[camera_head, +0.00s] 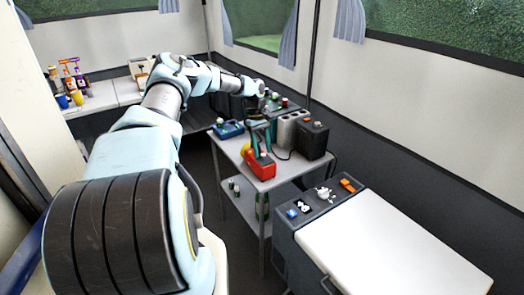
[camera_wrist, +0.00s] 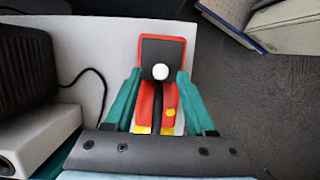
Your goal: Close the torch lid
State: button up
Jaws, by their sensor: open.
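The torch (camera_head: 261,166) is a red box-like thing with a yellow part, standing near the front end of the small grey table. In the wrist view the torch (camera_wrist: 170,112) shows red sides, yellow patches, and a dark red-rimmed face with a white round spot. I cannot tell clearly which part is the lid or how far it stands open. My gripper (camera_head: 260,148) points down just over the torch. In the wrist view my gripper (camera_wrist: 158,76) is open, with one teal finger on each side of the torch; contact is unclear.
A blue item (camera_head: 229,129) lies at the table's left. A white-topped cabinet (camera_head: 390,250) stands in front right. Dark floor lies left of the table.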

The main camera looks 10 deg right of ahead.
jog(key=b+v, duration=0.3)
jog(key=v, duration=0.7)
jog(key=shift+r+b, duration=0.1)
jog(key=shift+b, duration=0.2)
